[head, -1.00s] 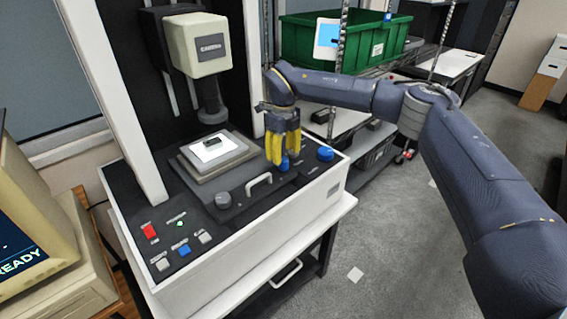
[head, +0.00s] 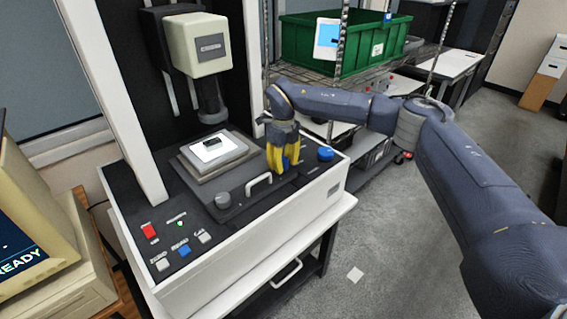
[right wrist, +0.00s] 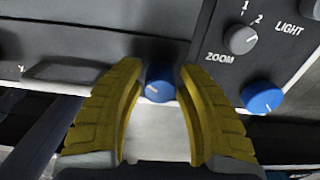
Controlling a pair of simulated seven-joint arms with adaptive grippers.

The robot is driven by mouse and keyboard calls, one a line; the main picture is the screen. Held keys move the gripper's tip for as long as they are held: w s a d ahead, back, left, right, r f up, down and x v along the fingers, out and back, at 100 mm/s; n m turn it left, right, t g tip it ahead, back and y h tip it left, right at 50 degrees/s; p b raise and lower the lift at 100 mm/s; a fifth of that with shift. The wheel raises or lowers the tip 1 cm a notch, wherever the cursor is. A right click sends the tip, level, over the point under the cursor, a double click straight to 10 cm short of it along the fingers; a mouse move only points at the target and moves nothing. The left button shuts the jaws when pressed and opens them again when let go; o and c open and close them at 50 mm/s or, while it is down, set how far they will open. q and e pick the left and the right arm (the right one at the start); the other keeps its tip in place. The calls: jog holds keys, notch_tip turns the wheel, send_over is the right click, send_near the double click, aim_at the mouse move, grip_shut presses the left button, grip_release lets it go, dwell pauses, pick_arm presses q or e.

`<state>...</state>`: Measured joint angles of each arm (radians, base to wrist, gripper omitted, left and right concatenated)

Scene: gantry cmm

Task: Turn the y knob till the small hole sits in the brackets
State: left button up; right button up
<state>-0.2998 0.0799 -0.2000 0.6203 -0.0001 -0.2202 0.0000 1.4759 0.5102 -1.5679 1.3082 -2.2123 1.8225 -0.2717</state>
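A blue knob (right wrist: 158,85) with a pale mark lies between the yellow fingers of my right gripper (right wrist: 160,70) in the right wrist view. Narrow gaps show on both sides of it, so the gripper looks open around it. In the head view my right gripper (head: 282,160) points down at the machine's panel and mostly hides this knob (head: 287,163). A second blue knob (head: 326,154) stands to its right. Which one is y I cannot read. A small dark part (head: 213,142) sits on the lit stage. The small hole and brackets cannot be made out. My left gripper is out of view.
A monitor (head: 30,238) at the left is cut off and reads "READY". A grey zoom knob (right wrist: 240,38) is beside the second blue knob in the wrist view. A pale handle (head: 258,184) and a dark round knob (head: 223,200) are left of my gripper. A green bin (head: 300,45) stands behind.

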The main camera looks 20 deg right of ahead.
grip_shut()
jog(key=shift+m, duration=0.3)
jog(key=m, duration=0.2)
jog(key=shift+m, duration=2.2)
jog(key=shift+o, duration=2.2)
grip_release()
jog(key=shift+r, duration=0.15)
